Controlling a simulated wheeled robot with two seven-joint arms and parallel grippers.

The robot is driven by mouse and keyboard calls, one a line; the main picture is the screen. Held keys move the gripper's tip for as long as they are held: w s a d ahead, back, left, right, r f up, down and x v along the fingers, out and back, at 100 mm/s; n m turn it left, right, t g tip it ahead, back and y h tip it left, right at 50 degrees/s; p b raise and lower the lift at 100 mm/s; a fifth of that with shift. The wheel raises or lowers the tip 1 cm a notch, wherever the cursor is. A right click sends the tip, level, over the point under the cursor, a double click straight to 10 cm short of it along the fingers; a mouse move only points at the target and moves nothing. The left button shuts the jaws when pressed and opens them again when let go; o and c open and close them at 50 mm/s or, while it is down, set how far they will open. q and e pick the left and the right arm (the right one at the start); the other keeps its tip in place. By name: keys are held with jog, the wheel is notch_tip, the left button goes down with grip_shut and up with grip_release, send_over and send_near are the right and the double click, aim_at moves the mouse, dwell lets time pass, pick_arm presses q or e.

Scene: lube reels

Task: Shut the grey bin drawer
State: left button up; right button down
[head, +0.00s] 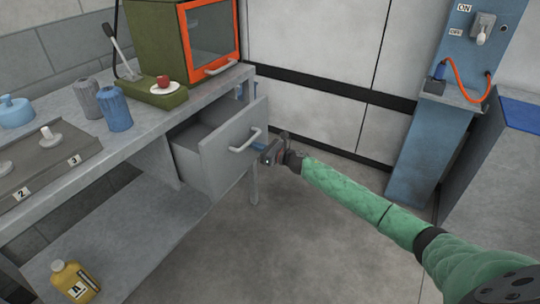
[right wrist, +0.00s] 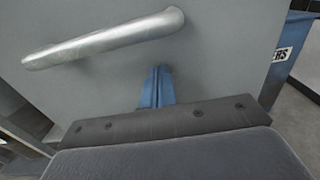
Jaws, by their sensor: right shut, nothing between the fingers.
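The grey bin drawer (head: 228,156) sticks out, open, from under the workbench, its inside visible from above. Its bar handle (head: 245,140) runs across the front panel. My right gripper (head: 257,147) is at the drawer front, just beside and below the handle, its blue fingers shut and empty. In the right wrist view the drawer front (right wrist: 220,50) fills most of the picture. The handle (right wrist: 105,38) is at upper left, and the blue fingertips (right wrist: 157,88) point at the panel below it. I cannot tell whether they touch it. My left gripper is out of view.
The workbench (head: 150,130) carries a green cabinet with an orange-framed door (head: 210,40), a lever device (head: 150,95), a plate with a red item (head: 164,85) and blue containers (head: 115,108). A yellow bottle (head: 74,282) stands below. A blue switch post (head: 430,150) stands right. Floor ahead is clear.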

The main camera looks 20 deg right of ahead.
pick_arm(q)
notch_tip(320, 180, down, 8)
jog(key=b, duration=0.4)
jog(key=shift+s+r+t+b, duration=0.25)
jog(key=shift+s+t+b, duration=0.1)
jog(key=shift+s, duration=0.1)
pick_arm(e)
jog(key=x, duration=1.5)
jog(key=shift+w+r, duration=0.15)
jog(key=shift+w+a+r, duration=0.1)
jog(key=shift+r, duration=0.1)
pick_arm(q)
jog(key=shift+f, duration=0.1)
pick_arm(e)
jog(key=shift+f, duration=0.1)
